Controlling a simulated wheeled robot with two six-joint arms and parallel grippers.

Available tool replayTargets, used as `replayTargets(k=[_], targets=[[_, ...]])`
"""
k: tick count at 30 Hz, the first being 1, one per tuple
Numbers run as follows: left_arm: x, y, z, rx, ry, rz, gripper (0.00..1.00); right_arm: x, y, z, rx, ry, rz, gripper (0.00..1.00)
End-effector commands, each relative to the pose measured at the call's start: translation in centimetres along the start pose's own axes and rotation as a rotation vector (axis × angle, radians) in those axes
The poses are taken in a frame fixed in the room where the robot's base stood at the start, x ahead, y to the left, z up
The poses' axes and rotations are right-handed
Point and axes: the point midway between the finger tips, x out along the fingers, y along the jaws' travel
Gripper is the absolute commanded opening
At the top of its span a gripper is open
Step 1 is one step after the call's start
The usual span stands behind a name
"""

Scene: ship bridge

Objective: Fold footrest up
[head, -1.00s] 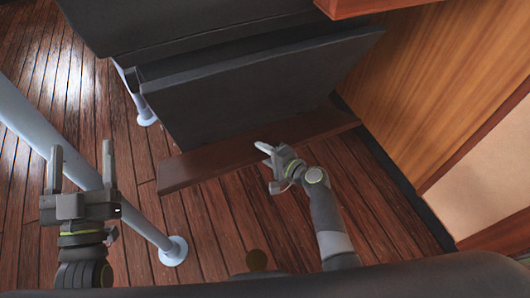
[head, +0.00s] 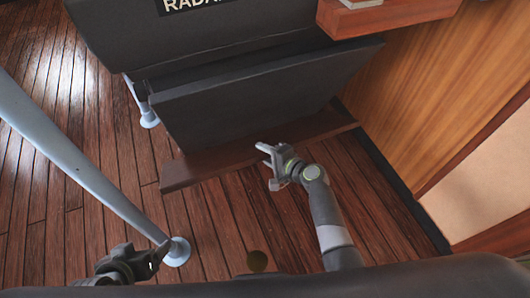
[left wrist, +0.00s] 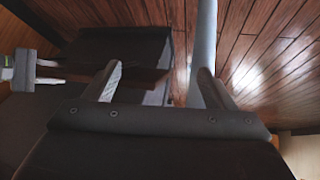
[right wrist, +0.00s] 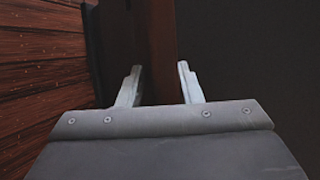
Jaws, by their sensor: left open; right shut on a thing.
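The footrest (head: 205,166) is a brown wooden board along the bottom of a dark panel (head: 255,100), low over the floor. Its front edge is tilted across the head view. My right gripper (head: 266,148) is at the front edge of the footrest, shut on it. In the right wrist view the brown board (right wrist: 161,45) runs between the two fingers (right wrist: 160,82). My left gripper (head: 162,252) is open and empty at the bottom left, well away from the footrest. In the left wrist view its fingers (left wrist: 157,78) are wide apart.
A pale blue post (head: 80,155) stands on the floor at the left, close to my left gripper. A wooden wall (head: 430,90) and a wooden shelf (head: 385,18) are on the right. A console marked "RADAR" (head: 190,35) rises behind the panel. Plank floor (head: 60,180) is bare around.

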Motion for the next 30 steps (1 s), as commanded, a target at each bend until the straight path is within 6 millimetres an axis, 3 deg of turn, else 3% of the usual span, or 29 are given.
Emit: replayTargets(k=[1, 7, 19, 20, 21, 30], targets=[[-0.1, 0.1, 0.5, -0.003, -0.025, 0.004, 0.77, 0.2, -1.0, -0.1, -0.005, 0.004, -0.016, 0.00], [-0.3, 0.2, 1.6, -0.008, -0.080, 0.012, 0.77, 0.2, -1.1, -0.1, -0.004, 0.004, -0.013, 0.00], [-0.3, 0.2, 1.8, -0.009, -0.088, 0.013, 0.77, 0.2, -1.1, -0.1, -0.003, 0.004, -0.013, 0.00], [-0.3, 0.2, 1.8, -0.008, -0.088, 0.013, 0.77, 0.2, -1.1, -0.1, -0.003, 0.004, -0.013, 0.34], [-0.3, 0.2, 1.8, -0.008, -0.088, 0.013, 0.77, 0.2, -1.1, -0.1, -0.003, 0.004, -0.013, 0.39], [-0.3, 0.2, 1.8, -0.009, -0.088, 0.013, 0.77, 0.1, -0.8, -0.1, -0.002, 0.002, -0.007, 0.42]])
